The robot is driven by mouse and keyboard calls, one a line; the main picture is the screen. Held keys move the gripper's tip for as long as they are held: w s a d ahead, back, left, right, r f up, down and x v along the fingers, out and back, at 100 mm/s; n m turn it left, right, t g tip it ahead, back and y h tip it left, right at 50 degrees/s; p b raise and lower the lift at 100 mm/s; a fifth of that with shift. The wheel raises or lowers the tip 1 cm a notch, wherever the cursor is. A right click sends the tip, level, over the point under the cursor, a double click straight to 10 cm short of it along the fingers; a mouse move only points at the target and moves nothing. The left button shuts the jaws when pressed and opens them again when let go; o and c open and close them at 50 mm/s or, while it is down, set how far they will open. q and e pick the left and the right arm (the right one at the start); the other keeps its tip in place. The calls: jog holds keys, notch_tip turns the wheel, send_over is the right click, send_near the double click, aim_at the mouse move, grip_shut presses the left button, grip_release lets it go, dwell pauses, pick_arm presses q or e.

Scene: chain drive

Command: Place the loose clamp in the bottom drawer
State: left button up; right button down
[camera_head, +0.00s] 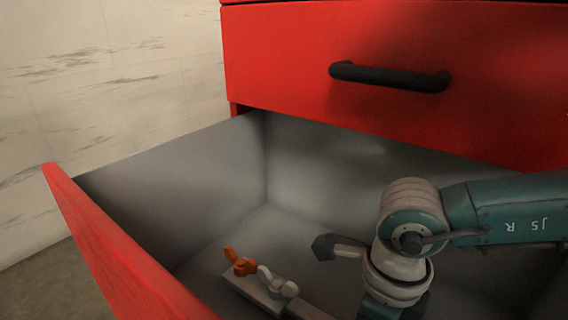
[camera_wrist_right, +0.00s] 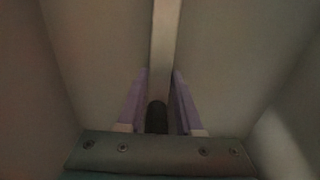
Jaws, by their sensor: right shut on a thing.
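The bottom drawer (camera_head: 160,165) is pulled open, with grey inner walls and a red front. My right arm reaches down into it from the right. In the head view my right gripper is hidden below the picture edge. In the right wrist view my right gripper (camera_wrist_right: 160,72) is shut on a narrow pale bar, taken as the clamp (camera_wrist_right: 165,40), with a dark part between the purple fingers. An orange and pale grey fitting (camera_head: 243,266) is low in the drawer, with a bar running toward my arm; I cannot tell whether it belongs to the held clamp. My left gripper is out of view.
A closed red drawer with a black handle (camera_head: 390,76) overhangs the open one. A dark-tipped pale piece (camera_head: 323,247) shows beside my right wrist; I cannot tell what it is. The back left of the open drawer is clear.

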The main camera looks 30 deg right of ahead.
jog(key=shift+w+f+b, duration=0.1)
jog(key=shift+f+b, duration=0.3)
jog(key=shift+f, duration=0.05)
jog(key=shift+f, duration=0.1)
jog(key=c, duration=0.6)
grip_release()
